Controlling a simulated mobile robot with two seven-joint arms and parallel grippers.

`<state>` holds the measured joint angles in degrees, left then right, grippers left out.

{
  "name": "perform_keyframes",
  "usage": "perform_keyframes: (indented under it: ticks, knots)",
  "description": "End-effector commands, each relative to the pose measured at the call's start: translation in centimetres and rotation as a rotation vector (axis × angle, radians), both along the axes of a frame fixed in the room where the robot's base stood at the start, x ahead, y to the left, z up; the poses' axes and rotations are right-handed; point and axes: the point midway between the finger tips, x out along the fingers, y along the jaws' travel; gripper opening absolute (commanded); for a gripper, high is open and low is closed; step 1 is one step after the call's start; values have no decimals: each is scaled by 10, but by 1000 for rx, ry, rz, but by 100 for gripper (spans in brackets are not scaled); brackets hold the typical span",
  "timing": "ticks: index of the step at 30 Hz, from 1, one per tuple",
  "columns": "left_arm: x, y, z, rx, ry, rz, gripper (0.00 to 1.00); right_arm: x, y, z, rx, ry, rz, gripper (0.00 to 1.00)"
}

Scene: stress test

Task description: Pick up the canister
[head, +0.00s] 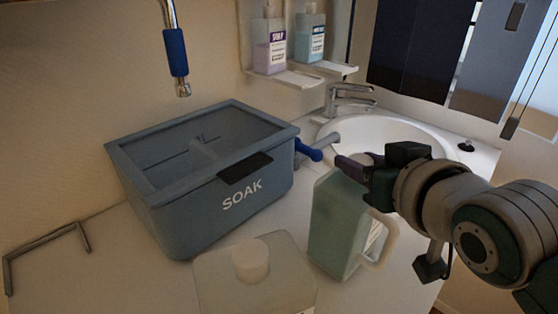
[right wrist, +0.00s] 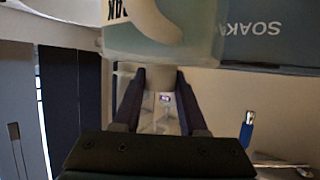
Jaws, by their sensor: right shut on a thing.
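A pale green canister (head: 338,222) with a white handle stands upright right of centre in the head view. My right gripper (head: 362,165) reaches in from the right at its top and is shut on its neck and cap. In the right wrist view the canister (right wrist: 165,42) appears upside down, with its cap (right wrist: 160,77) between the two dark fingers. I cannot tell whether its base touches the counter. A second, whitish canister (head: 252,285) with a pale cap stands at the front, apart from the gripper. My left gripper is not in view.
A blue-grey SOAK tub (head: 190,221) stands left of the green canister. Behind are a white sink (head: 440,135), a tap (head: 347,100) and a wall shelf (head: 285,78) with two bottles. A blue-handled hose (head: 175,52) hangs above the tub. A grey bracket (head: 45,250) is far left.

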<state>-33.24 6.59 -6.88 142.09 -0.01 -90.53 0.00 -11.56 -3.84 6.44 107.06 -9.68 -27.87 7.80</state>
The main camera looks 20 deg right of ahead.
Motion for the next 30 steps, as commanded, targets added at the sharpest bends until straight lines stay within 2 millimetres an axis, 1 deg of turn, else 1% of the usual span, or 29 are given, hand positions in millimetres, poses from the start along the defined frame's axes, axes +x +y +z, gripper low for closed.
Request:
perform_keyframes:
  ticks: [10, 11, 20, 23, 26, 29, 30]
  knots:
    - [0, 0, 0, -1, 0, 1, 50, 0, 0, 0, 0, -1, 1, 0]
    - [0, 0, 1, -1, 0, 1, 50, 2, 0, 6, -2, -18, 1, 0]
    - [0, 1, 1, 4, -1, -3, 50, 2, 0, 8, -2, -18, 1, 0]
    - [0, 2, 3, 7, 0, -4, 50, 3, 0, 14, -3, -18, 1, 0]
    - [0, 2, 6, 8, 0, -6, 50, 3, 0, 25, -3, -20, 1, 0]
    - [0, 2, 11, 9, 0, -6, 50, 3, 0, 42, -3, -22, 2, 0]
    - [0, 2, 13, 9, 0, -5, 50, 3, 0, 51, -4, -23, 1, 0]
